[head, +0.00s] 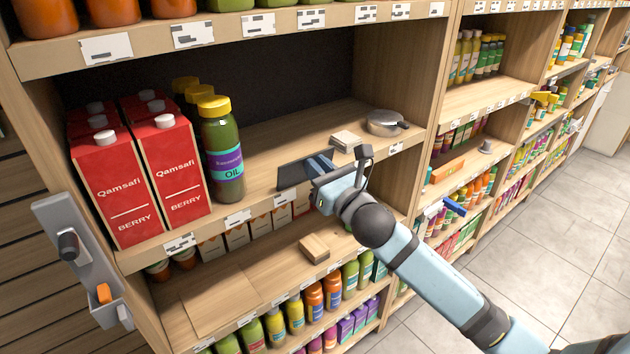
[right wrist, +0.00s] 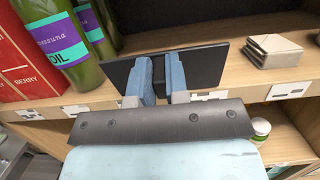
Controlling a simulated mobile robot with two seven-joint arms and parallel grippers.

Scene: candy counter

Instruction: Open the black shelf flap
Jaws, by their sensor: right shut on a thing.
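The black shelf flap (head: 296,174) is a dark, thin panel at the front of the middle shelf, right of the green oil bottle. It also shows in the right wrist view (right wrist: 210,66), where it stretches to both sides behind the fingers. My right gripper (head: 320,165) is at the flap's right part in the head view. In the right wrist view its two blue fingers (right wrist: 163,78) are close together on the flap, shut on it. The fingers hide part of the flap, and its hinge cannot be made out. My left gripper is not in view.
Red berry cartons (head: 172,170) and the oil bottle (head: 222,150) stand left of the flap. A stack of pale square blocks (head: 345,142) and a round metal tin (head: 387,122) sit to its right. A wooden block (head: 314,248) lies on the shelf below.

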